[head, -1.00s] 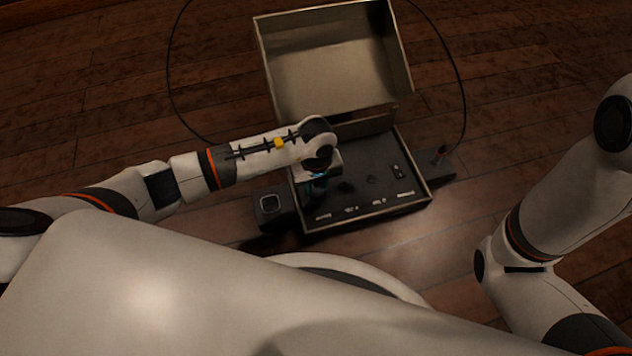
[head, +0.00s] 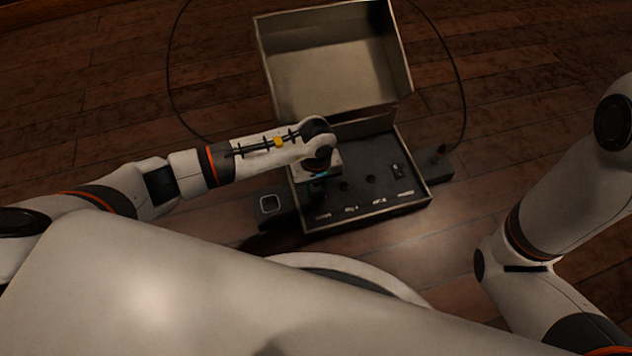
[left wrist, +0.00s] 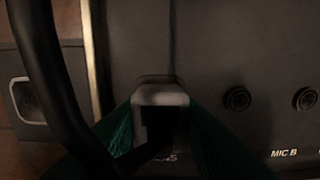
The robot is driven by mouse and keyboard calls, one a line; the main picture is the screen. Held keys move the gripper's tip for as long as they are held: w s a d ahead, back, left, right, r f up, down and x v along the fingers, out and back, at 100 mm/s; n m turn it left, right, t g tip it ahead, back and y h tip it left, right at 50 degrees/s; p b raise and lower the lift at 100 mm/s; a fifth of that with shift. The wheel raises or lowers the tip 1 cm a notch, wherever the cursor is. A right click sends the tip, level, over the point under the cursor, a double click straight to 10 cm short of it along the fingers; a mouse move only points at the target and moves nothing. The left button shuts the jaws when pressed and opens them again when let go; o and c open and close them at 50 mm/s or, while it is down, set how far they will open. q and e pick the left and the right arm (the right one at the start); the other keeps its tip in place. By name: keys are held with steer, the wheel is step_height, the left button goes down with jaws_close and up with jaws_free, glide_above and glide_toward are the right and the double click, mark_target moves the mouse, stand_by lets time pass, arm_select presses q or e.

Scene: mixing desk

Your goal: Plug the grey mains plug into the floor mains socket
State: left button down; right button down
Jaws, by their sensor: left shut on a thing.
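My left gripper (head: 317,188) is over the left part of the open case in the head view. In the left wrist view its green fingers (left wrist: 160,125) are shut on the grey mains plug (left wrist: 160,95), with a thick black cable (left wrist: 50,75) curving beside it on the left. The plug's front and its height over the panel cannot be told. The floor mains socket (head: 270,203) is a dark box with a pale-outlined square, on the floor just left of the case. Its edge also shows in the left wrist view (left wrist: 27,100). My right gripper is out of view.
The case (head: 366,215) has its lid (head: 335,75) raised at the back. Its panel carries sockets, one labelled MIC B (left wrist: 238,98). A dark box (head: 434,163) with a cable stands at its right. The case's left wall (left wrist: 92,50) lies between plug and socket.

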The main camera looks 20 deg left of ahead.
arm_select(q)
steer(key=shift+f+b, duration=0.4)
steer(key=shift+f, duration=0.15)
steer(key=c, duration=1)
jaws_free()
steer(key=shift+o, duration=0.2)
steer(key=shift+r, duration=0.1)
step_height(320, 180, up, 10)
steer(key=p, duration=0.6)
steer(key=shift+r+p, duration=0.25)
steer(key=shift+p, duration=0.15)
steer(key=shift+r+p, duration=0.3)
steer(key=shift+r, duration=0.35)
